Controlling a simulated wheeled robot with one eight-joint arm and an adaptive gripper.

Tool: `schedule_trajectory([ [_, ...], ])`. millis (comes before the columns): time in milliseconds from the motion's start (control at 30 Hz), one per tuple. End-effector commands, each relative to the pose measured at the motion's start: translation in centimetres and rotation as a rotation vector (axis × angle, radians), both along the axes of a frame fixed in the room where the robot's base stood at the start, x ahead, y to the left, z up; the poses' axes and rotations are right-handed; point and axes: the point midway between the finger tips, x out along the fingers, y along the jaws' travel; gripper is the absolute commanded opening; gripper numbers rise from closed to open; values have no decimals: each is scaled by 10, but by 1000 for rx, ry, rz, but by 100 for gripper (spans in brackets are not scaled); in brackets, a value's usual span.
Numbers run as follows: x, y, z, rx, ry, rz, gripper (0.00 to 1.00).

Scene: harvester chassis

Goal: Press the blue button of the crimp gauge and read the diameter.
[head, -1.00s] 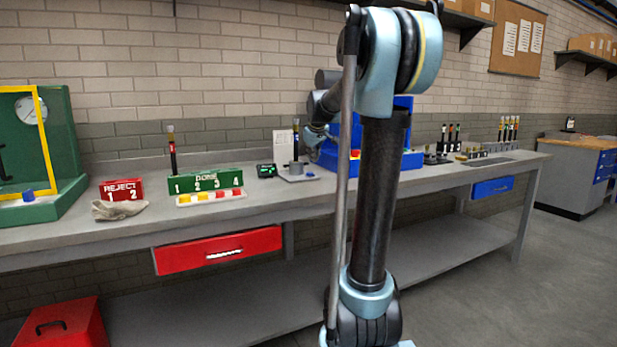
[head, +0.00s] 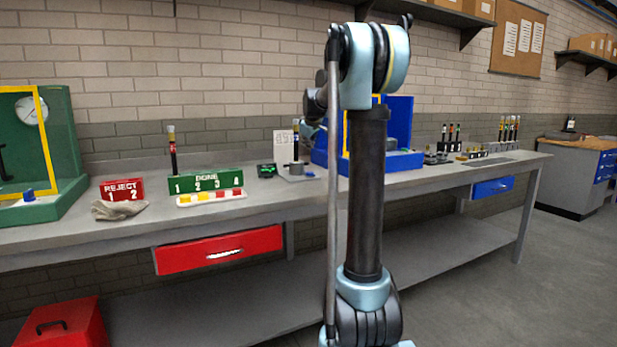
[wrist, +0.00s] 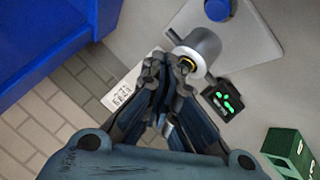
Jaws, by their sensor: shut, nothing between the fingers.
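The crimp gauge (head: 297,177) stands on the bench as a grey plate with a round post, and a dark hose (head: 296,140) stands upright in it. In the wrist view its plate (wrist: 243,42) carries a blue button (wrist: 217,9) at the top edge and a grey cylinder (wrist: 204,45). The blue button is tiny in the head view (head: 310,174). The black display (wrist: 224,101) shows green digits, too blurred to read. My gripper (wrist: 168,65) is shut and empty, its tips overlapping the cylinder's edge in the wrist view, apart from the button. Contact cannot be told.
A blue fixture (head: 400,160) stands right of the gauge. A paper sheet (head: 285,141) is behind the gauge. The bench front is clear.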

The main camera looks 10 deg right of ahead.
Motion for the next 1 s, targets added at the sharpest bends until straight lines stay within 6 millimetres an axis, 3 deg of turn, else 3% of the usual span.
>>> schedule_trajectory([
  [700, 0, -1, -72, 0, 0, -2, 0],
  [1000, 0, -1, -87, 0, 0, -2, 0],
])
